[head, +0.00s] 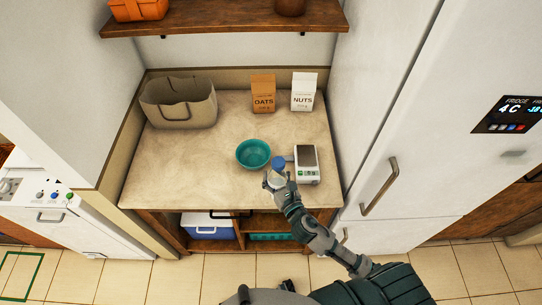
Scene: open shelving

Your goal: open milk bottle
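The milk bottle (274,179) is small and pale with a blue cap (279,162). It is at the front of the counter, between the teal bowl and the scale, and the cap is on it. My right gripper (279,185) is at the bottle's body, below the cap, and overlaps it in the picture. The fingers are too small and partly hidden to tell whether they are closed on the bottle. I cannot tell whether the bottle rests on the counter or is lifted. My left gripper is not in view.
A teal bowl (253,153) is left of the bottle and a scale (307,165) right of it. An oats box (263,93), a nuts carton (303,91) and a grey bag (179,103) stand behind. The counter's front left (175,175) is clear. The fridge (405,140) bounds the right.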

